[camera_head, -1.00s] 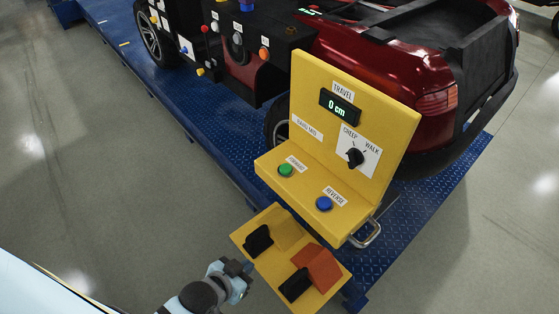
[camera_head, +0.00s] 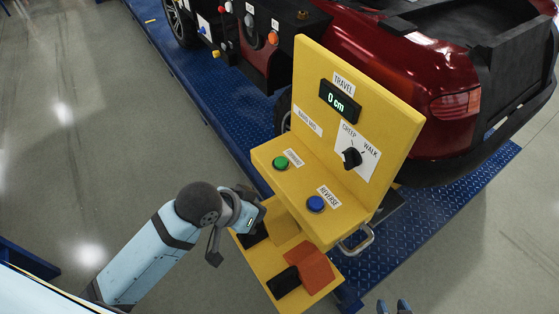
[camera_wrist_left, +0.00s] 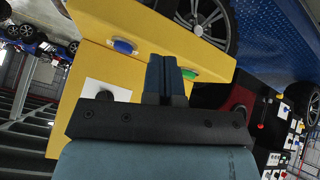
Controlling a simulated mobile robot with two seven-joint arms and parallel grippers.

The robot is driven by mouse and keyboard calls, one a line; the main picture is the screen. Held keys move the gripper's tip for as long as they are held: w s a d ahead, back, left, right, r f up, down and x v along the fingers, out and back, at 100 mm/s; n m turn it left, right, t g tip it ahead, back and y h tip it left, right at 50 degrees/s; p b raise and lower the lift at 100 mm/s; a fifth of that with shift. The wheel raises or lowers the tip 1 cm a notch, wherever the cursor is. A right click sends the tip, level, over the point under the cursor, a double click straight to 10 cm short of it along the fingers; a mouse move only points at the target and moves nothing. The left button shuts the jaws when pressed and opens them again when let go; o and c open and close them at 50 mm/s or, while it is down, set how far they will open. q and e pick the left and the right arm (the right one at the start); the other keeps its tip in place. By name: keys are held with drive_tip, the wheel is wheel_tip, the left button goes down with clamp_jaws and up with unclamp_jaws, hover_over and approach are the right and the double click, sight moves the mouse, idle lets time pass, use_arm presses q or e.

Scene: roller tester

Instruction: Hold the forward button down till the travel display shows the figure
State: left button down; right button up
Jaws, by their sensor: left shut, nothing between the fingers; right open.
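The yellow control box (camera_head: 385,100) carries a travel display (camera_head: 339,102) reading 0 cm. A small white label (camera_head: 307,121) below it is too small to read. The green forward button (camera_head: 280,162) and blue reverse button (camera_head: 316,204) sit on the lower ledge. A black selector knob (camera_head: 352,157) lies beneath the words CREEP and WALK. My left gripper (camera_head: 256,203) is beside the ledge, short of the green button. In the left wrist view its shut, empty fingers (camera_wrist_left: 166,76) overlap the ledge beside the green button (camera_wrist_left: 188,74). My right gripper (camera_head: 393,307) is open at the bottom edge.
A lower yellow plate with black blocks and an orange wedge (camera_head: 316,270) is under the box. A metal handle (camera_head: 357,241) sticks out at its side. A red car (camera_head: 425,70) stands behind on the blue platform (camera_head: 460,190). Grey floor lies open at left.

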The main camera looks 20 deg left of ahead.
use_arm(q)
drive_tip(key=w+d+r+m+h, duration=0.1)
drive_tip(key=w+d+r, duration=0.1)
drive_tip(key=w, duration=0.2)
drive_tip(key=w+d+r+h, duration=0.1)
drive_tip(key=w+d+r, duration=0.1)
drive_tip(key=w+d, duration=0.15)
wheel_tip(320, 180, up, 5)
drive_tip(key=n, duration=0.3)
hover_over(279, 160)
drive_tip(key=shift+w+f+g+h, duration=0.1)
drive_tip(key=shift+f+g+h, duration=0.1)
drive_tip(key=shift+g+h, duration=0.2)
drive_tip(key=shift+f, duration=0.15)
wheel_tip(279, 160, down, 7)
drive_tip(key=b, duration=0.9)
drive_tip(key=shift+d, duration=0.1)
drive_tip(key=shift+f+p, duration=0.1)
drive_tip(key=shift+p, duration=0.4)
drive_tip(key=shift+f, duration=0.7)
